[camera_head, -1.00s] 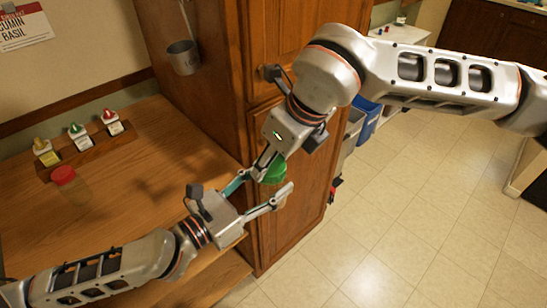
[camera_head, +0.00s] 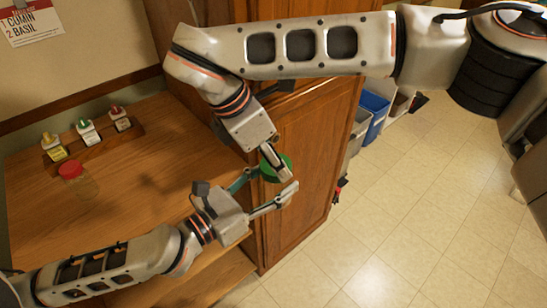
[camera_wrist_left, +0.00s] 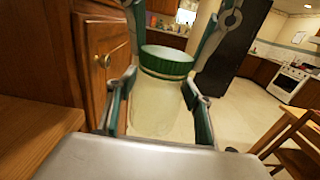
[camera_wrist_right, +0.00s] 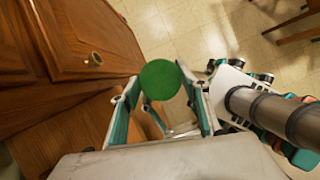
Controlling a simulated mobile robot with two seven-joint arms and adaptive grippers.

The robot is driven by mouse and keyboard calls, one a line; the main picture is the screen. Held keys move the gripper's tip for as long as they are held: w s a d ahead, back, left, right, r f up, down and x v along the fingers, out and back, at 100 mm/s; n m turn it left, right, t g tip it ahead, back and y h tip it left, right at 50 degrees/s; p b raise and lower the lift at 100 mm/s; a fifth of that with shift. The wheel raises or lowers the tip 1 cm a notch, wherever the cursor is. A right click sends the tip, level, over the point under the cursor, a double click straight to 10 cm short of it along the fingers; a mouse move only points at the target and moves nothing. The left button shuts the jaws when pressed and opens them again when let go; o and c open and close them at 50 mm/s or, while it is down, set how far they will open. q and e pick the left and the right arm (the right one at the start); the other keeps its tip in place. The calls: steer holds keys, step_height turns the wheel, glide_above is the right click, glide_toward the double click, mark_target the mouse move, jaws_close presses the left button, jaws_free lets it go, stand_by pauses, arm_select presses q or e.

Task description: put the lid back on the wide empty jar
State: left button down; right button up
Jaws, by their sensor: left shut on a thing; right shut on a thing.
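A clear, wide, empty-looking jar (camera_wrist_left: 153,108) stands upright between the fingers of my left gripper (camera_head: 276,181), which is shut on it. A green lid (camera_wrist_left: 167,61) sits over the jar's mouth and looks level; I cannot tell how tightly it is screwed on. The lid also shows in the head view (camera_head: 285,162) and as a round green disc in the right wrist view (camera_wrist_right: 160,79). My right gripper (camera_head: 274,161) is shut on the lid from above, with one finger on each side. The jar's body is mostly hidden in the head and right wrist views.
The jar is held in the air near the wooden counter's (camera_head: 150,200) right edge, beside the tall wooden cabinet (camera_head: 305,150). A red-lidded jar (camera_head: 72,170) and a wooden rack (camera_head: 95,147) with small bottles stand at the counter's back left.

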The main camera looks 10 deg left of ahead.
steer(key=o, duration=0.7)
steer(key=shift+r, duration=2.25)
steer(key=shift+c, duration=0.3)
